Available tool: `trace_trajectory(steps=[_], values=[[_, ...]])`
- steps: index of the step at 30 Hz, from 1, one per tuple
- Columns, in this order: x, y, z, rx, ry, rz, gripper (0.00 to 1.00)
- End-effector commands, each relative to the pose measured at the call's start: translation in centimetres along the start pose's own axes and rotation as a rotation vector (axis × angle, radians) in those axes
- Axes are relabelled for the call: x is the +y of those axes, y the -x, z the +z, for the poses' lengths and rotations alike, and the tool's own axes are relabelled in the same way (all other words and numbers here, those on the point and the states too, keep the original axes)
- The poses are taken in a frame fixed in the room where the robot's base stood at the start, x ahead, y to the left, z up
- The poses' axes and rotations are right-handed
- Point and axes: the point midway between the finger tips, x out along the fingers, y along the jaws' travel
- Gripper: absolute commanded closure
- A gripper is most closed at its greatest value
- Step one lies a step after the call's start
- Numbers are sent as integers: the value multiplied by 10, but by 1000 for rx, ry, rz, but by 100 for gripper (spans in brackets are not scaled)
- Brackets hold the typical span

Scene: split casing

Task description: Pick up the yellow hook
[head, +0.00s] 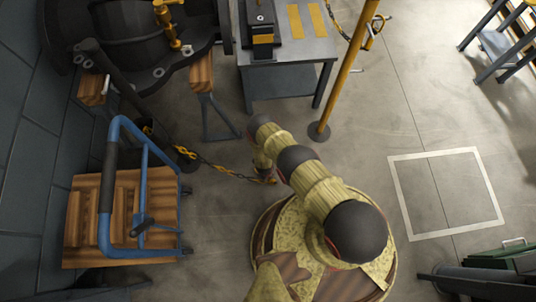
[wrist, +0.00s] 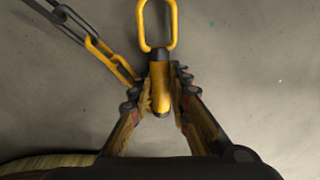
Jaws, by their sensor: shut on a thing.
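The yellow hook (wrist: 158,72) is between the fingers of my gripper (wrist: 162,100) in the wrist view. My gripper is shut on its body, one finger on each side. A long yellow loop (wrist: 145,22) rises from its upper end to the top of the picture. The hook's lower end is partly hidden between the fingers. In the head view, a small yellow part (head: 269,181) shows at the chain's end beside my arm; my gripper there is mostly hidden under the arm.
A black and yellow chain (head: 222,172) runs left to a dark post base by a blue-handled wooden cart (head: 112,256). A yellow post (head: 345,75) stands on the floor beside a grey table (head: 308,50). Open floor with a white square outline (head: 397,200) lies right.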

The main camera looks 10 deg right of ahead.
Motion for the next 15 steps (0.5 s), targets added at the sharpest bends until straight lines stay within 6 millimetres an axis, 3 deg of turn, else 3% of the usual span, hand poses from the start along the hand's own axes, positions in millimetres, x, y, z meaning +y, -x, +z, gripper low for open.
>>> trace_trajectory(steps=[15], values=[[0, 2, 0, 0, 0, 0, 100]])
